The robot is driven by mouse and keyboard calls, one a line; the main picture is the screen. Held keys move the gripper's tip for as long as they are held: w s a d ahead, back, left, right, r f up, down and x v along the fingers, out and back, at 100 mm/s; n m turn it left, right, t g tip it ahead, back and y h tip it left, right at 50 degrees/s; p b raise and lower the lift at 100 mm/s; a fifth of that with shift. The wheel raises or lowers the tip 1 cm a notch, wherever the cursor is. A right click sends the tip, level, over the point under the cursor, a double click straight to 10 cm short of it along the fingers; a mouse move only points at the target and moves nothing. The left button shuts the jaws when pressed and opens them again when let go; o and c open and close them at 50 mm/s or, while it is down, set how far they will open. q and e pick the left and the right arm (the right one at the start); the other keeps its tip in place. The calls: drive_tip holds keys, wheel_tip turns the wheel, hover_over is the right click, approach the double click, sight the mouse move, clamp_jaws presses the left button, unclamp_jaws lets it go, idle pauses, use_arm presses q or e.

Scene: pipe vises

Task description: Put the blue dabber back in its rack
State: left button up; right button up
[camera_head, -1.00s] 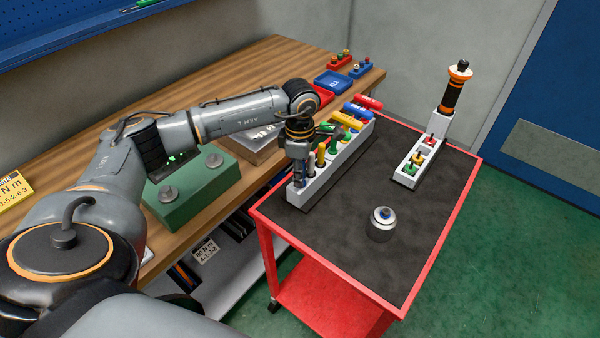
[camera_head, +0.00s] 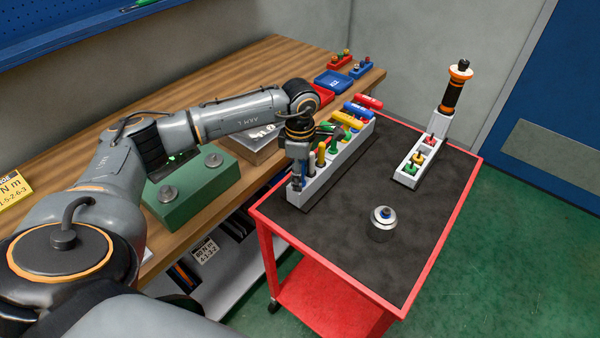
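A long light-grey rack (camera_head: 341,164) stands along the left side of the cart top, holding several coloured handles: yellow, red, green, and blue at the far end. My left gripper (camera_head: 298,178) points down over the near end of this rack. A small patch of blue shows at its fingertips, but I cannot tell whether it is the blue dabber or whether the fingers are shut on it. A small silver jar (camera_head: 382,227) with a dark, bluish top stands on the cart, right of the rack. My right gripper is not in view.
The red-edged cart (camera_head: 429,264) has a dark top, clear around the jar. A smaller white rack (camera_head: 408,172) with red, yellow and green pieces stands at right, by an upright orange-black tool (camera_head: 454,92). A green box (camera_head: 190,191) sits on the wooden bench (camera_head: 215,76).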

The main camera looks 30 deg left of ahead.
use_arm(q)
wheel_tip(320, 180, up, 12)
drive_tip(key=shift+r, duration=0.1)
idle(0.5)
